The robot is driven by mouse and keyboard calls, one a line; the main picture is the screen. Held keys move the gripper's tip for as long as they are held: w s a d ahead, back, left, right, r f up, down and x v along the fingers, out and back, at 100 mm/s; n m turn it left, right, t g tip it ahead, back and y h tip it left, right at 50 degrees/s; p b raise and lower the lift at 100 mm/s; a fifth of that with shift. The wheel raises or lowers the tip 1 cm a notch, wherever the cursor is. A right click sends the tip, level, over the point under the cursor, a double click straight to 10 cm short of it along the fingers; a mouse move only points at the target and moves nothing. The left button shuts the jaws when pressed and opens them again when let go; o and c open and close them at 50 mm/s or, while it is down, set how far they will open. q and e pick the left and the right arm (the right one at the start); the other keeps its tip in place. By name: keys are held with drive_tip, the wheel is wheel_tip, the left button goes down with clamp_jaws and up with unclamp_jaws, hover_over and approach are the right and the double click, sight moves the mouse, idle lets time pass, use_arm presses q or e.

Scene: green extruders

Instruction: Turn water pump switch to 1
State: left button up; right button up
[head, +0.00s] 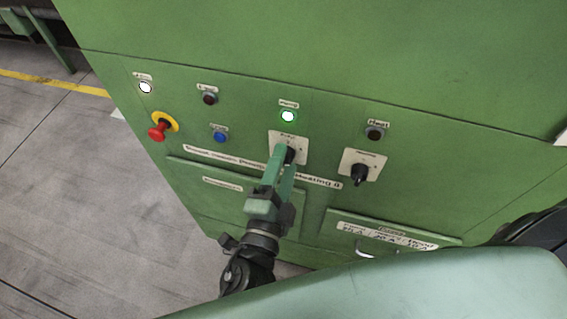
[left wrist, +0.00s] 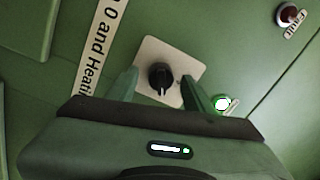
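The water pump switch is a black rotary knob (left wrist: 160,78) on a pale square plate (left wrist: 177,58), on the green cabinet front. In the head view its plate (head: 300,143) shows below the lit pump lamp (head: 288,116), and the knob is mostly hidden by my gripper. My left gripper (head: 285,152) is at the switch. In the left wrist view its two fingers (left wrist: 160,88) are apart, one on each side of the knob, with gaps visible between them and it. I cannot tell how deep they reach. The number marks are too small to read. My right gripper is not in view.
A second black rotary switch (head: 360,174) sits to the right. A red emergency button on a yellow base (head: 160,127), a blue button (head: 220,137) and dark lamps (head: 209,98) are to the left. A drawer handle (head: 375,252) sticks out below. Open floor lies left.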

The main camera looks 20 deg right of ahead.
use_arm(q)
drive_tip(key=b+v, duration=0.3)
drive_tip(key=v, duration=0.4)
drive_tip(key=shift+s+a, duration=0.2)
drive_tip(key=shift+s, duration=0.15)
drive_tip(key=shift+f, duration=0.1)
